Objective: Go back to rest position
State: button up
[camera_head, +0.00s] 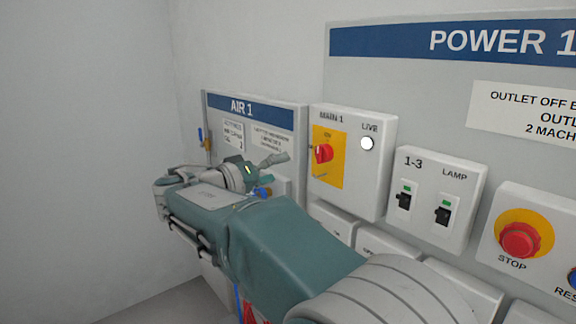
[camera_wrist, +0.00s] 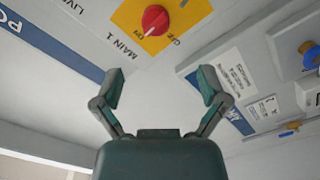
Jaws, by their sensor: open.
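My gripper (camera_wrist: 162,86) is open and empty in the wrist view, its two fingers spread wide. Beyond the fingers is the MAIN 1 box with a red rotary knob (camera_wrist: 155,20) on a yellow plate. A gap shows between the fingertips and the knob, and nothing is held. In the head view my arm reaches forward from the bottom, and my gripper (camera_head: 272,160) is in front of the AIR 1 panel (camera_head: 255,107), left of the MAIN 1 box (camera_head: 375,130). The red knob (camera_head: 323,153) is clear of the gripper there. My arm hides the lower part of the AIR 1 panel.
Right of MAIN 1 are the 1-3 and LAMP switch box (camera_head: 425,208) and a red STOP button (camera_head: 520,240). A blue-handled valve (camera_head: 262,191) shows beside my wrist. A pipe with a blue valve handle (camera_head: 205,135) runs at the panel's left. The left wall is bare.

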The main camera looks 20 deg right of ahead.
jog(key=s+d+f+n+g+y, duration=0.1)
jog(key=s+d+f+y, duration=0.25)
jog(key=s+f, duration=0.2)
jog(key=s+d+f+n+g+y, duration=0.2)
jog(key=s+d+f+y, duration=0.15)
jog(key=s, duration=0.35)
jog(key=s+a+f+t+y, duration=0.1)
jog(key=s+a+f+y, duration=0.2)
jog(key=s+f, duration=0.3)
jog(key=s+a+f+y, duration=0.4)
jog(key=s+f+y, duration=0.2)
jog(key=s, duration=0.3)
jog(key=shift+f+t+y, duration=0.15)
jog(key=shift+t+y, duration=0.15)
jog(key=shift+t, duration=0.1)
